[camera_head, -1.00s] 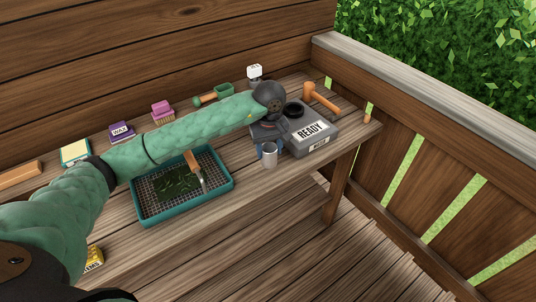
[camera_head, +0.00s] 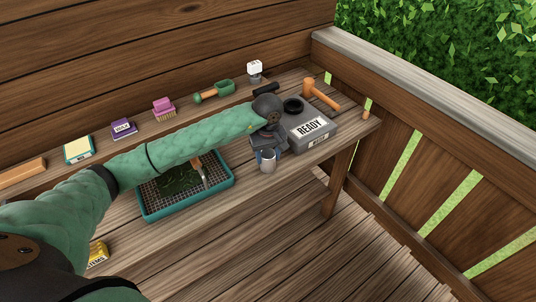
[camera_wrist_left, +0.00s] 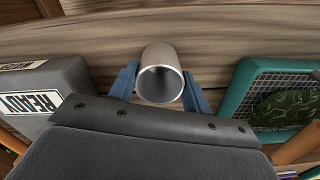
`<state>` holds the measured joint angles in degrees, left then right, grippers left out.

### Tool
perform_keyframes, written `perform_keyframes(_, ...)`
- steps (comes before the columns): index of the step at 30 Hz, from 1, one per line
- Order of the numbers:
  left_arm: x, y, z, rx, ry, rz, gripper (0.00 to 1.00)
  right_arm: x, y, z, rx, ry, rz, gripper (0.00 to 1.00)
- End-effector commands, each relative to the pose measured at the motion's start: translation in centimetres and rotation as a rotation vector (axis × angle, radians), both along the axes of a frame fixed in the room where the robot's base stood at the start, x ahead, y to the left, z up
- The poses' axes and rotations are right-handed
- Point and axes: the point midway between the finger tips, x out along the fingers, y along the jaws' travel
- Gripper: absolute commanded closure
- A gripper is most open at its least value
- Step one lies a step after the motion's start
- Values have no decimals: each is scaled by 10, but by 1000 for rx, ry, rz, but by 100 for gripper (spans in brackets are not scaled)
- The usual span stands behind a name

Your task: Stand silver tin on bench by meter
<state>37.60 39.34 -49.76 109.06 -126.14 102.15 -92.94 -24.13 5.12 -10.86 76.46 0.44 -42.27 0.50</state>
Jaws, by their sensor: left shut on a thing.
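The silver tin (camera_head: 268,162) is an open-topped grey cylinder near the front edge of the bench (camera_head: 300,164). My left gripper (camera_head: 266,156) is shut on it, with blue fingers on both sides of the tin. The left wrist view shows the tin (camera_wrist_left: 160,74) upright between the fingers (camera_wrist_left: 160,88), its empty mouth towards the camera. I cannot tell whether its base touches the bench. The meter (camera_head: 245,79) may be the small white-faced device at the back; the tin is well in front of it. My right gripper is not in view.
A grey box marked READY (camera_head: 318,140) stands just right of the tin. A teal tray with mesh (camera_head: 150,216) and a trowel lies to the left.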

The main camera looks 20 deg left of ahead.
Motion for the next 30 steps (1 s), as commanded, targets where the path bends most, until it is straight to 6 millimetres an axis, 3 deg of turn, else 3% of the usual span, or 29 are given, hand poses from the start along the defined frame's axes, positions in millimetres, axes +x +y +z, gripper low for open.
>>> perform_keyframes(8,0,0,-2,1,-1,0,93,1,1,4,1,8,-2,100)
perform_keyframes(9,0,0,-2,0,0,0,44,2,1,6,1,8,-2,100)
perform_keyframes(12,0,0,-1,0,0,0,30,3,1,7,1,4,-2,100)
perform_keyframes(25,0,0,0,0,0,0,30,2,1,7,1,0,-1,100)
perform_keyframes(30,1,0,4,0,-1,0,30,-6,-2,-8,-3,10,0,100)
